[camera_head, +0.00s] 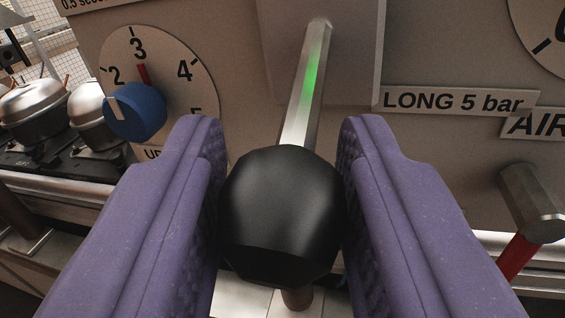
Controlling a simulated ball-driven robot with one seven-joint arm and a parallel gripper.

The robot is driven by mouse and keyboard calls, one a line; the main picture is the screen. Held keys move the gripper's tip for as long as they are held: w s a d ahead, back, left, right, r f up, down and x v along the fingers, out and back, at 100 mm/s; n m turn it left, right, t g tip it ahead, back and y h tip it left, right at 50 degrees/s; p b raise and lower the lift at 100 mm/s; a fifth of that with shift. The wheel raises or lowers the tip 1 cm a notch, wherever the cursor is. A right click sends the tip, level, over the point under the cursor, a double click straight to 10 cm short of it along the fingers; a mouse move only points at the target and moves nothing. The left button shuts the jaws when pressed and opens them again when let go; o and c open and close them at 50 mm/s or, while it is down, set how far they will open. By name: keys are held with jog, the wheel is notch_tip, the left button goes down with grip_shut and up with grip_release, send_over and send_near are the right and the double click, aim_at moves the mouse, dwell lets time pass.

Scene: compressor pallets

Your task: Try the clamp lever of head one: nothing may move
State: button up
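A lever with a bright metal rod (306,92) and a black faceted knob (282,215) comes out of the panel towards me. A green glint runs along the rod. My gripper (283,135) has two purple ribbed fingers, one on each side of the knob. Both pads appear to touch the knob's sides, so it looks held. The rod leans slightly to the right towards its top end at the panel. No label on the lever itself names it as the clamp lever of head one.
The panel (235,60) carries a dial (160,55) with a blue knob (135,110) at left and a "LONG 5 bar" label (455,101) at right. A hexagonal metal piece with a red shaft (518,258) stands lower right. Metal compressors (35,105) stand at far left.

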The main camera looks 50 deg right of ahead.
aim_at(272, 174)
grip_shut()
jog(key=shift+r, duration=0.1)
notch_tip(272, 174, up, 2)
jog(key=g+y+p, duration=0.1)
jog(key=p, duration=0.5)
jog(key=shift+a+m+y, duration=0.15)
jog(key=shift+m+y, duration=0.15)
jog(key=r+g+y+p, duration=0.1)
jog(key=r+y+p, duration=0.1)
jog(key=p, duration=0.5)
jog(key=shift+s, duration=0.1)
jog(key=y+p, duration=0.1)
jog(key=p, duration=0.3)
jog(key=r+m+g+y+p, duration=0.1)
jog(key=p, duration=0.3)
jog(key=shift+r+y, duration=0.25)
jog(key=shift+y, duration=0.05)
jog(key=y+p, duration=0.1)
jog(key=p, duration=0.1)
jog(key=g+p, duration=0.1)
jog(key=p, duration=0.1)
jog(key=shift+w+d+r+y+p, duration=0.2)
jog(key=shift+d+y+p, duration=0.1)
jog(key=shift+y+p, duration=0.1)
jog(key=shift+f+p, duration=0.1)
jog(key=shift+p, duration=0.25)
